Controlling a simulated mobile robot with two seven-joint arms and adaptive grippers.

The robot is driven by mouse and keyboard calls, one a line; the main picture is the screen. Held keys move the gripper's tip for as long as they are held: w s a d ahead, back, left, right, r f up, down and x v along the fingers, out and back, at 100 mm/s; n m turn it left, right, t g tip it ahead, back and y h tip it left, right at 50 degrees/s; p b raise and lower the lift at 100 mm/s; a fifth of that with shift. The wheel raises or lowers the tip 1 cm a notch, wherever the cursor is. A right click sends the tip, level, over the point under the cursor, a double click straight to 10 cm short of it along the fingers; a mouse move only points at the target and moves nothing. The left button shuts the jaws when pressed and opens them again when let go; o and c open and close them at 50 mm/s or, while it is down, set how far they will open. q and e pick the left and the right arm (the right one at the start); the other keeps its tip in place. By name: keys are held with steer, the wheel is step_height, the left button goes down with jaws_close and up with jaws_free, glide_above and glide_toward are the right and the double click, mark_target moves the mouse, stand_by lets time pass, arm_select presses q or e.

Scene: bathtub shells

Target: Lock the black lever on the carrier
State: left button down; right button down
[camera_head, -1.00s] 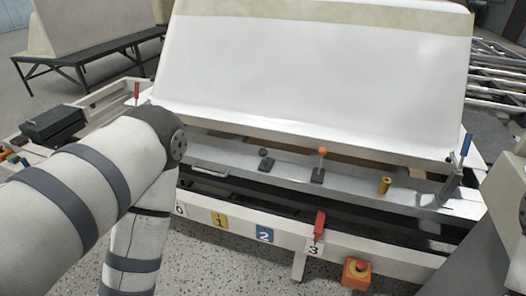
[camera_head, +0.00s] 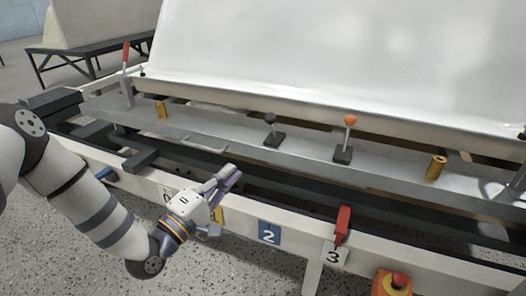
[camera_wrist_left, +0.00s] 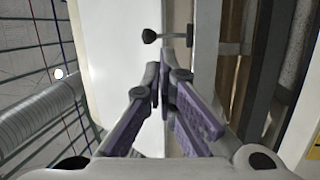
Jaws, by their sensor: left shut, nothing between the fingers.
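The black lever (camera_head: 272,128) has a small round knob on a short stem, standing on a black base on the grey metal carrier (camera_head: 215,132). A black knob on a stem, likely the same lever, shows in the left wrist view (camera_wrist_left: 149,37), pointing left in the picture. My left gripper (camera_head: 230,175) is shut and empty, in front of and to the left of the lever, over the frame's front rail and apart from the lever. Its closed fingers (camera_wrist_left: 161,84) show below the knob in the left wrist view. My right gripper is not in view.
An orange-knobbed lever (camera_head: 349,121) stands right of the black one. Brass cylinders (camera_head: 161,109) (camera_head: 436,167) and a red-handled clamp (camera_head: 126,56) also rise from the carrier. The large white shell (camera_head: 320,60) is behind. A red handle (camera_head: 343,222) and stop button (camera_head: 398,281) are in front.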

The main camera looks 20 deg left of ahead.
arm_select(q)
steer(key=shift+w+a+r+t, duration=0.15)
steer(key=shift+a+r+t, duration=0.15)
steer(key=shift+r, duration=0.3)
steer(key=shift+w, duration=0.1)
steer(key=b, duration=0.2)
glide_toward(272, 124)
steer(key=a+x, duration=0.1)
steer(key=x, duration=0.4)
steer(key=shift+x, duration=0.85)
